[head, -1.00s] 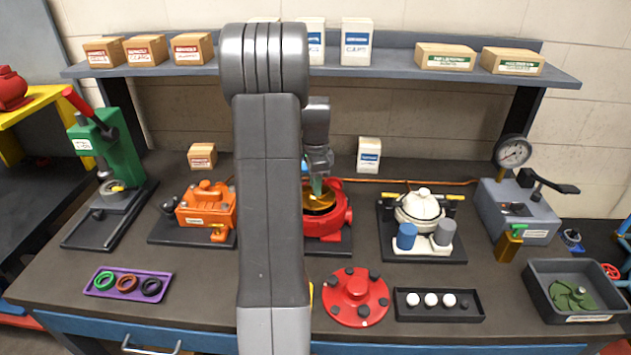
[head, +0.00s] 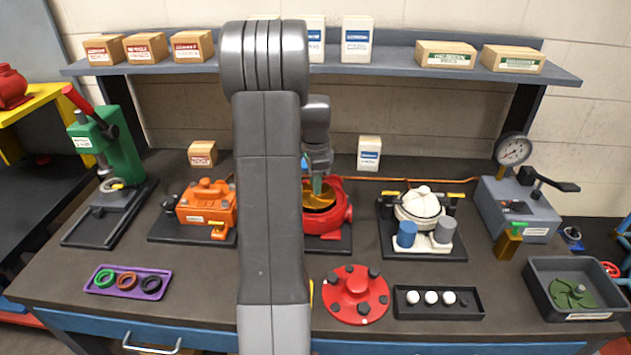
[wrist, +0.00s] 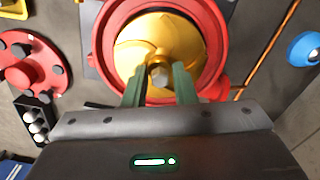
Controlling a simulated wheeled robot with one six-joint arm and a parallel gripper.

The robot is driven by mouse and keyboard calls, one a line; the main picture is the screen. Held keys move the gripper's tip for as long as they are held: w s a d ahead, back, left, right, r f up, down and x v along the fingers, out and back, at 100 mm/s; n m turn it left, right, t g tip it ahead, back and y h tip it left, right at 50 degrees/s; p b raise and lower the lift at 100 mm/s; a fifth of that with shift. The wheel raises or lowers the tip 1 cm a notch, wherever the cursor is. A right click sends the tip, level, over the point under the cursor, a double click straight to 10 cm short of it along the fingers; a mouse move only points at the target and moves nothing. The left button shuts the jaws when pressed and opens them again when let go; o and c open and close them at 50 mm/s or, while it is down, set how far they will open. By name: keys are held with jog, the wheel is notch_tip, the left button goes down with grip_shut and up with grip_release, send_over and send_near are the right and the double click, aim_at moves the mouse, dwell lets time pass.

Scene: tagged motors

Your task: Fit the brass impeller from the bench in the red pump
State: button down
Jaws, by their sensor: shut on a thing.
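The red pump (head: 338,214) stands open on a dark base plate at the middle of the bench, partly hidden behind my arm. The brass impeller (head: 318,201) is in the mouth of the pump's round housing; it also shows in the wrist view (wrist: 190,42), ringed by the red rim (wrist: 103,45). My gripper (head: 317,186) is above the pump, pointing down. In the wrist view its green fingers (wrist: 160,82) are shut on the impeller's hub. I cannot tell whether the impeller is fully seated.
The red cover (head: 357,294) with dark knobs lies in front of the pump, beside a black tray (head: 438,316) of white balls. An orange pump (head: 205,205) stands left, a white pump (head: 420,208) right. The shelf (head: 390,66) runs above the back.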

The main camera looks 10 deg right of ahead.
aim_at(315, 197)
jog(key=shift+f+b, duration=1.7)
jog(key=shift+f, duration=1)
jog(key=c, duration=1.1)
grip_release()
jog(key=shift+r+p, duration=2.2)
jog(key=shift+r, duration=0.85)
notch_tip(315, 197, up, 14)
jog(key=b, duration=0.2)
